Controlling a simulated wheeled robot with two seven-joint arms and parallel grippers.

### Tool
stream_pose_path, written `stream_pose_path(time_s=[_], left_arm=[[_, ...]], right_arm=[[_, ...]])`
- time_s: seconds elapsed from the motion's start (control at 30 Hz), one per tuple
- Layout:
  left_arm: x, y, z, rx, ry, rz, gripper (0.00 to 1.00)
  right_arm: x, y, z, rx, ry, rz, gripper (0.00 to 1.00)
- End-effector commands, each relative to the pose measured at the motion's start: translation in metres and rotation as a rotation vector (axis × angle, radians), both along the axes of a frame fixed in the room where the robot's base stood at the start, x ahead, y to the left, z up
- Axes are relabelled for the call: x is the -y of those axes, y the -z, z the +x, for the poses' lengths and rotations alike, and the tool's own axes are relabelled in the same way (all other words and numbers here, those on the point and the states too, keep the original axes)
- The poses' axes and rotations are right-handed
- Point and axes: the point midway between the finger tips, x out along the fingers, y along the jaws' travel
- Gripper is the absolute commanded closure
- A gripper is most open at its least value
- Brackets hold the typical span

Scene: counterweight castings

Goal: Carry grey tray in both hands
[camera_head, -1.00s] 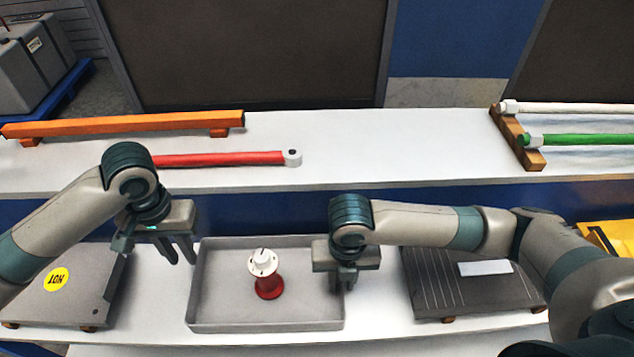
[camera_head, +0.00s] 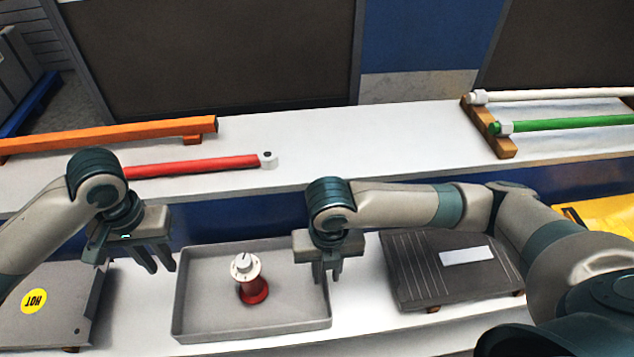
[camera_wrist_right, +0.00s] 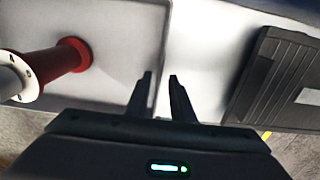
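The grey tray (camera_head: 205,331) rests on the white counter, a shallow open box with low walls. My left gripper (camera_head: 158,271) is open and empty, fingers down, just left of the tray's left wall. My right gripper (camera_head: 325,279) is open at the tray's right wall. In the right wrist view, its fingers (camera_wrist_right: 159,78) lie on either side of the tray's right rim (camera_wrist_right: 162,45), with a gap; contact cannot be told.
Behind, a raised shelf holds an orange bar (camera_head: 110,132), a red rod (camera_head: 195,166) and a green rod (camera_head: 560,124).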

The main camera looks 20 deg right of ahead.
Motion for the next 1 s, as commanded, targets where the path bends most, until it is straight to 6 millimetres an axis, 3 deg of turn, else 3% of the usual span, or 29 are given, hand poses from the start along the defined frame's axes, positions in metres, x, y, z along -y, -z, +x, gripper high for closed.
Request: stream_pose_path(time_s=[0.2, 0.43, 0.63, 1.0], left_arm=[[0.0, 0.0, 0.0, 0.0, 0.0, 0.0, 0.78], [0.0, 0.0, 0.0, 0.0, 0.0, 0.0, 0.78], [0.0, 0.0, 0.0, 0.0, 0.0, 0.0, 0.78], [0.0, 0.0, 0.0, 0.0, 0.0, 0.0, 0.78]], right_arm=[[-0.001, -0.04, 0.001, 0.005, -0.002, 0.002, 0.78], [0.0, -0.072, 0.001, 0.003, -0.002, 0.0, 0.78], [0.0, -0.082, 0.0, 0.001, -0.001, 0.0, 0.78], [0.0, -0.082, 0.0, 0.0, -0.001, 0.0, 0.78]])
